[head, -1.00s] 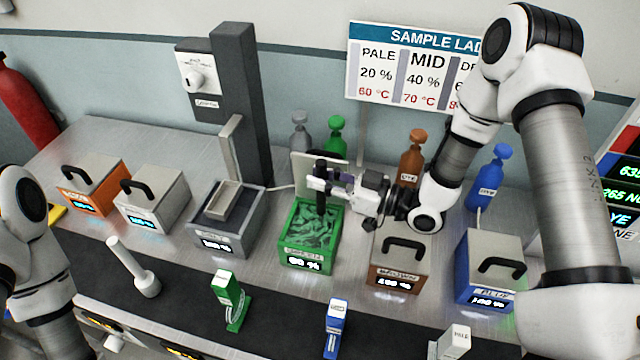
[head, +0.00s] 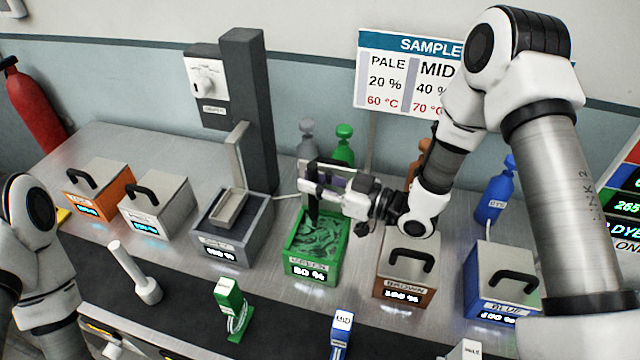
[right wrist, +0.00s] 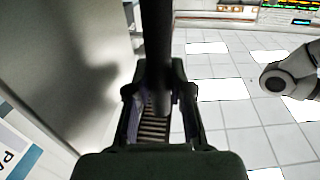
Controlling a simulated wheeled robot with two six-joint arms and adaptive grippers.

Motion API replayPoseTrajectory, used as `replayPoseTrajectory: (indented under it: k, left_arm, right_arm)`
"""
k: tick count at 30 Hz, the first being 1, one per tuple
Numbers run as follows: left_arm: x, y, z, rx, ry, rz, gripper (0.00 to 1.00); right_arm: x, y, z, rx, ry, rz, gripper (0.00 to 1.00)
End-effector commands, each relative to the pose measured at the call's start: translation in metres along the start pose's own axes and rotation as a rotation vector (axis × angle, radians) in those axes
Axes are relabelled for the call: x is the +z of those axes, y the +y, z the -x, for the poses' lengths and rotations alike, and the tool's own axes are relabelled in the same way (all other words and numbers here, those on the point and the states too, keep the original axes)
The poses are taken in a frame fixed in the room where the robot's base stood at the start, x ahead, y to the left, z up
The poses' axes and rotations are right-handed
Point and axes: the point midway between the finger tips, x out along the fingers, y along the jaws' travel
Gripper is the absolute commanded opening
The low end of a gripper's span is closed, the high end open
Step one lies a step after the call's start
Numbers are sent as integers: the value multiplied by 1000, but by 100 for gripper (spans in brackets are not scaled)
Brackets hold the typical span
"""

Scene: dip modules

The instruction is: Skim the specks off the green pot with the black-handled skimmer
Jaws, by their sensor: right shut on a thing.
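The green pot (head: 334,262) stands open in the middle of the bench, its green liquid streaked with paler patches. Single specks are too small to tell. My right gripper (head: 312,188) is above the pot's back left part, shut on the black-handled skimmer (head: 313,211). The skimmer's dark handle points down towards the liquid; its head is not visible, and I cannot tell whether it is in the liquid. In the right wrist view the dark handle (right wrist: 155,50) runs between the fingers (right wrist: 155,105). My left arm shows at the left edge, its gripper out of view.
A grey pot (head: 230,240) with a small tray on top is left of the green pot, the lidded brown pot (head: 404,292) right of it. A lidded blue pot (head: 500,300) is farther right. A dark column (head: 248,110) and bottles (head: 344,143) stand behind.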

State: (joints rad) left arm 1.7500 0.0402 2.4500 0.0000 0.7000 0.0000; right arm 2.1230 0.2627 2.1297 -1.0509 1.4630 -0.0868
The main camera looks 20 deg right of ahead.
Motion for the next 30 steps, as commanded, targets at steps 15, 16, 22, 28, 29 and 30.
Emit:
replayPoseTrajectory:
  k: [15, 16, 22, 28, 29, 30]
  left_arm:
    - [0, 0, -5, 0, 0, 0, 100]
    - [0, 0, -5, 0, 0, 0, 100]
    - [0, 0, -9, 0, 0, 0, 100]
    - [0, 0, -12, 0, 0, 0, 100]
    - [0, 0, -12, 0, 0, 0, 100]
    - [0, 0, -12, 0, 0, 0, 100]
  right_arm:
    - [0, -20, 3, -1, 0, 0, 0]
    - [0, -22, 3, -1, 0, 1, 0]
    - [0, -37, 5, -2, 1, 0, 0]
    - [0, -50, 8, -2, 0, 1, 0]
    - [0, -50, 8, -1, 1, 1, 0]
    - [0, -51, 8, -1, 1, 1, 0]
